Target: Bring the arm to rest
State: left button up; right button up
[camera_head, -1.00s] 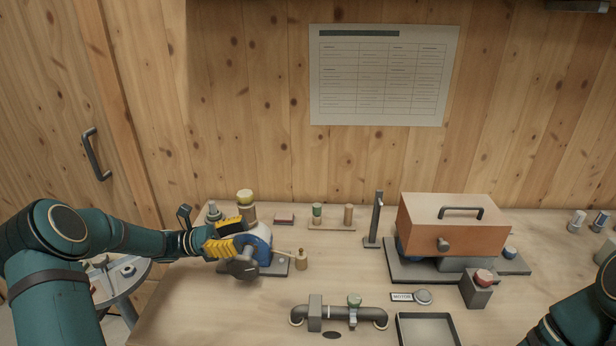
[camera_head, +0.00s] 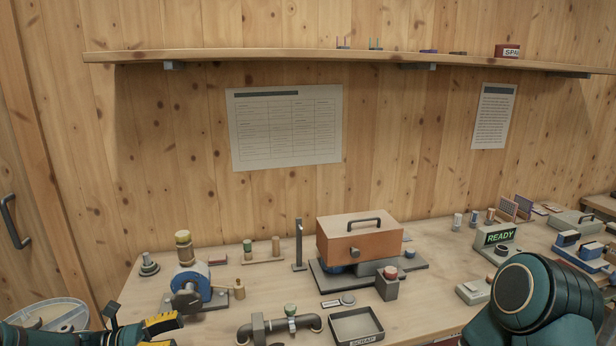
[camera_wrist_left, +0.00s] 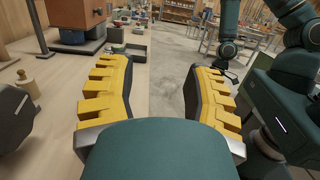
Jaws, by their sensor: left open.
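My left gripper (camera_head: 160,330) shows at the lower left of the head view, low at the bench's front left edge, below the blue pump-like unit with a dark round flange (camera_head: 190,284). In the left wrist view its yellow fingers (camera_wrist_left: 155,95) are wide apart with nothing between them. The bench edge and the floor show beyond them. My left arm (camera_head: 50,335) lies along the bottom left of the head view, mostly cut off. My right arm (camera_head: 530,300) is at the lower right of the head view; its gripper is out of frame.
A shelf (camera_head: 250,57) runs along the wall. Open floor (camera_wrist_left: 180,80) lies right of the bench.

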pick_arm(q)
jog(key=d+f+m+g+y, duration=0.1)
jog(key=d+f+g+y, duration=0.15)
jog(key=d+f, duration=0.4)
jog(key=s+d+f+m+y, duration=0.5)
jog(key=s+f+m+y, duration=0.1)
jog(key=s+f+m, duration=0.2)
jog(key=s+d+f+m+y, duration=0.6)
jog(key=s+f+m, duration=0.1)
jog(key=f+m, duration=0.2)
jog(key=shift+s+d+f+m+y, duration=0.2)
jog(key=shift+s+f+m+y, duration=0.15)
jog(key=shift+f, duration=0.35)
jog(key=shift+d, duration=0.1)
